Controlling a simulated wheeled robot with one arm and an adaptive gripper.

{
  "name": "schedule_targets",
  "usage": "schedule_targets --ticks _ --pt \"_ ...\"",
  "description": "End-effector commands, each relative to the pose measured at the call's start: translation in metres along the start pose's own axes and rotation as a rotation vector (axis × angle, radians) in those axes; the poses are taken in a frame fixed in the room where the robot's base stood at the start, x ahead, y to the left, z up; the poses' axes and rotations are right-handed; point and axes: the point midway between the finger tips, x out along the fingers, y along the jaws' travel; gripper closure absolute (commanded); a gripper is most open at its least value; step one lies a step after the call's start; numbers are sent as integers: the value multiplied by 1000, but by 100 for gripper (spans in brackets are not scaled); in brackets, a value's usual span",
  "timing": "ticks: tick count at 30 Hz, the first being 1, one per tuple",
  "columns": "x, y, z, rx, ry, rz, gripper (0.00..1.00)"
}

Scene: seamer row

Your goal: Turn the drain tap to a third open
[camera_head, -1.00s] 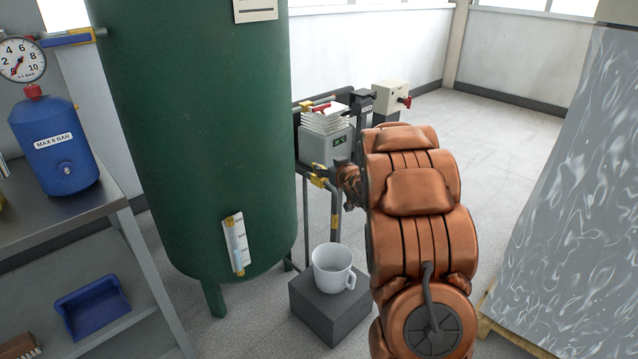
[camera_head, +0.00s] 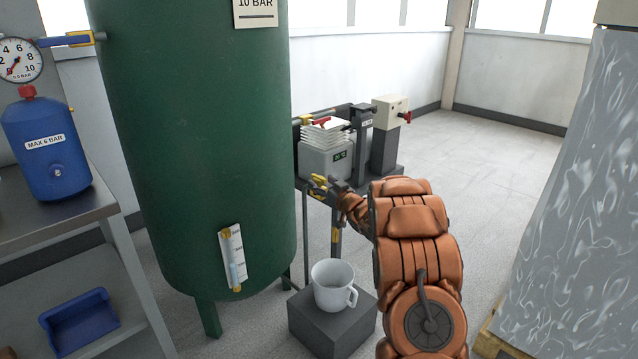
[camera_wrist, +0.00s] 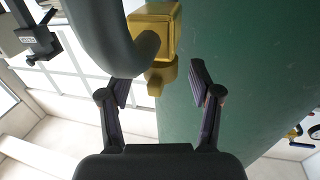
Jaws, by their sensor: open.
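The brass-yellow drain tap (camera_head: 319,184) shows to the right of the green tank (camera_head: 205,130), partly covered by my gripper in the head view. In the wrist view the tap's brass body (camera_wrist: 155,30) is at the top, with a dark grey curved pipe (camera_wrist: 100,35) in front of part of it. My gripper (camera_wrist: 160,82) is open, one finger on each side below the brass body, with a narrow brass piece reaching down towards the gap. I see no finger clearly touching it. In the head view my gripper (camera_head: 338,186) is small and beside the tap. How far the tap is turned cannot be told.
A white mug (camera_head: 333,290) stands on a dark grey block (camera_head: 331,325) below the tap. A steel bench (camera_head: 60,225) with a blue vessel (camera_head: 48,160) is at left. A wrapped stack (camera_head: 565,200) is at right. Floor behind is clear.

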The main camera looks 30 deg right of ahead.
Motion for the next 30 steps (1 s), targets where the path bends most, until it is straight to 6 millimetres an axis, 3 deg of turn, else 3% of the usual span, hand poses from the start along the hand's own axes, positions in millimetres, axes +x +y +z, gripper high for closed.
schedule_targets --ticks 9,20,30 --pt "24 -1 -1 -2 2 -2 36" --pt "26 0 0 -1 0 0 36" --pt "26 0 0 -1 0 0 71"
